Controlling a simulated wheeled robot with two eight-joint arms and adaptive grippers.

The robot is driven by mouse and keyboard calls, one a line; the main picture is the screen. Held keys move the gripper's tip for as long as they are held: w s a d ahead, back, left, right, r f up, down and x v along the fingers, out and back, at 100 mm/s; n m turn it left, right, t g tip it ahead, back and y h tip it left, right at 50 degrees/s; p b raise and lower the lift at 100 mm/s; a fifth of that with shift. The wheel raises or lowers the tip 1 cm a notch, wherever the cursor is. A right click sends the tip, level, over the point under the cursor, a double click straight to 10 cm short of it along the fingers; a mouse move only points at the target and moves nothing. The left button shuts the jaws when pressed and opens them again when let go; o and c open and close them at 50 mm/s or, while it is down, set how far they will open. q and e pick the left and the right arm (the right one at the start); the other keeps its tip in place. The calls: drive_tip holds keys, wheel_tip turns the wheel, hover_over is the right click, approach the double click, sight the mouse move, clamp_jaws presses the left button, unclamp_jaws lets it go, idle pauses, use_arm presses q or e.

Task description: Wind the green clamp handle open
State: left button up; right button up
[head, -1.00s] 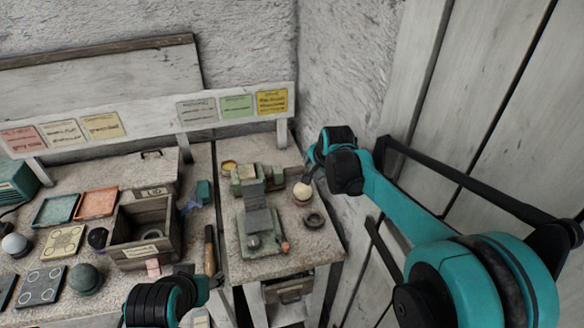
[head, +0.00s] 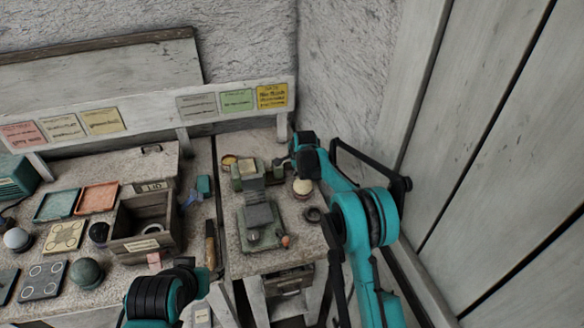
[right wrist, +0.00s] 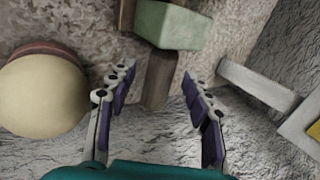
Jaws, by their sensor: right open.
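The green clamp (head: 247,242) stands on the right-hand bench, with grey stepped blocks (head: 258,212) along its middle. My right gripper (head: 284,161) is at its back right end, partly hidden by its own wrist. In the right wrist view, a green block (right wrist: 168,25) of the clamp is at the top, with a brown bar (right wrist: 158,80) below it. The right gripper (right wrist: 160,88) is open, its fingers either side of the bar with gaps; I cannot tell whether it touches. My left arm is at the bottom of the head view; its jaw state is unclear.
A cream ball (head: 302,187) stands close right of the clamp; it also shows beside the right fingers (right wrist: 40,95). A dark ring (head: 312,215) lies in front of it. An open wooden box (head: 125,245) and trays (head: 97,198) fill the left bench. The wall is close behind.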

drive_tip(key=shift+w+a+f, duration=0.1)
drive_tip(key=shift+w+f, duration=0.2)
drive_tip(key=shift+f, duration=0.25)
clamp_jaws()
drive_tip(key=shift+s+f+t+b, duration=0.2)
drive_tip(key=shift+f+t+b, duration=0.05)
drive_tip(key=shift+t+b, duration=0.8)
drive_tip(key=shift+r+t+y+b, duration=0.1)
drive_tip(key=shift+t+y+b, duration=0.2)
drive_tip(key=shift+t, duration=0.05)
unclamp_jaws()
